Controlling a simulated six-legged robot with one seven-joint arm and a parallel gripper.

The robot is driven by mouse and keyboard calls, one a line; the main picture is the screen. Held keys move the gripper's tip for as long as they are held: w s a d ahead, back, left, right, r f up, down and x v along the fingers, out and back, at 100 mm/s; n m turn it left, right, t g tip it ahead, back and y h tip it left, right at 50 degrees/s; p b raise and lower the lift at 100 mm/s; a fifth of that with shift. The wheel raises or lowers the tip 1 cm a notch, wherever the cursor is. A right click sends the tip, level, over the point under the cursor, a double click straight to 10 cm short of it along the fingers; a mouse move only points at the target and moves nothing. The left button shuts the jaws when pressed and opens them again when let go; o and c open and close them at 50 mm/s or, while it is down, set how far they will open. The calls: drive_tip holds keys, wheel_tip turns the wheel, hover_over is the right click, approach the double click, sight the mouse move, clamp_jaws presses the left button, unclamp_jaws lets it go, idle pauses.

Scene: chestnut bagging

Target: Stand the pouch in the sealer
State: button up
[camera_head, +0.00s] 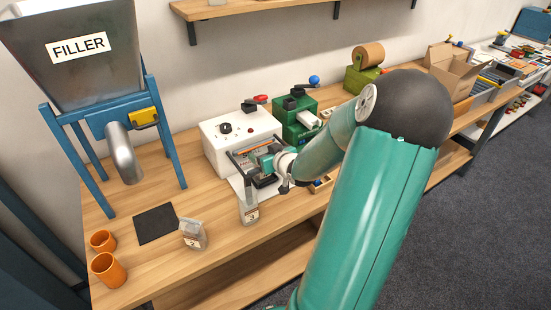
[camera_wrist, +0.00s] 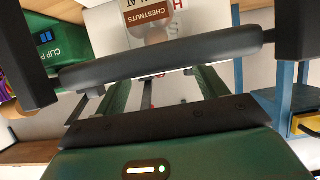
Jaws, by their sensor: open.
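The white sealer (camera_head: 222,155) stands on the bench, with a dark bar frame at its front. A clear pouch with a brown label (camera_head: 249,213) is upright at the sealer's front edge; whether the sealer's jaws hold it is unclear. In the wrist view this pouch, labelled CHESTNUTS (camera_wrist: 148,14), appears beyond a dark horizontal bar (camera_wrist: 165,60). My gripper (camera_head: 259,161) is at the sealer's front, above the pouch. In the wrist view my gripper (camera_wrist: 160,82) has its fingers apart with nothing visibly between them. The bar hides part of the fingertips.
A second pouch (camera_head: 193,235) stands beside a black mat (camera_head: 154,224). Two orange cups (camera_head: 108,269) are at the front left, below the filler (camera_head: 75,60). A green machine (camera_head: 296,120) stands right of the sealer. Bare bench lies between the mat and sealer.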

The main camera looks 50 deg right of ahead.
drive_tip(key=v, duration=1.1)
drive_tip(key=shift+s+d, duration=0.1)
drive_tip(key=shift+s, duration=0.05)
